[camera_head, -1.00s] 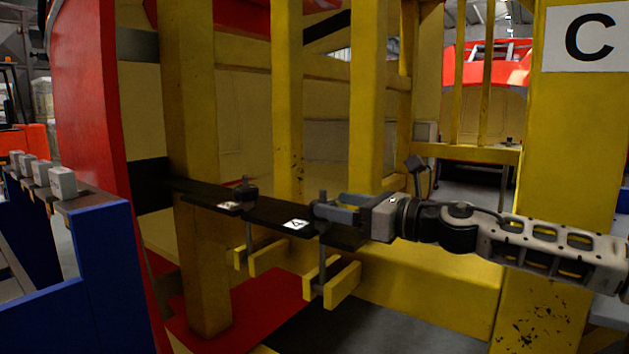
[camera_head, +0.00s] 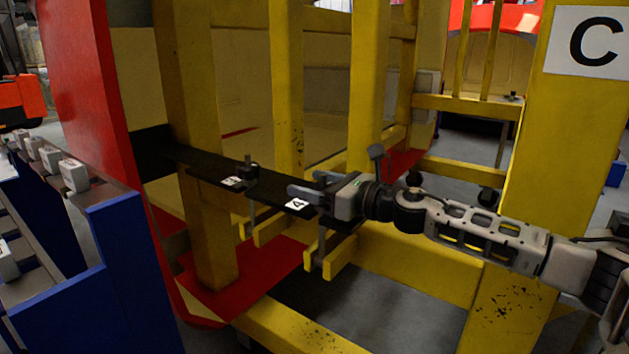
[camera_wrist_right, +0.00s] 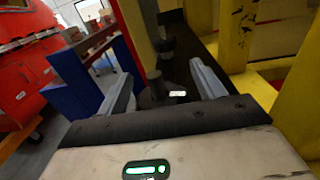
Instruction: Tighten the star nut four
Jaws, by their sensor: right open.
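My right gripper (camera_head: 308,184) is open. It reaches in from the right, just above the black bar, beside the white label "4" (camera_head: 297,204). In the right wrist view, the dark star nut four (camera_wrist_right: 155,91) stands between the two spread grey fingers (camera_wrist_right: 160,88), with the label just right of it. I cannot tell whether either finger touches it. In the head view the nut is mostly hidden by the gripper. A second dark star nut (camera_head: 248,169) stands farther left on the bar, beside its own label. My left gripper is not in view.
The black bar (camera_head: 205,165) runs between yellow posts (camera_head: 286,90), with yellow clamp pieces (camera_head: 325,262) hanging below it. A red panel (camera_head: 85,100) and a blue rack (camera_head: 130,260) with grey blocks stand at left. A yellow post marked C (camera_head: 540,130) stands behind my right arm.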

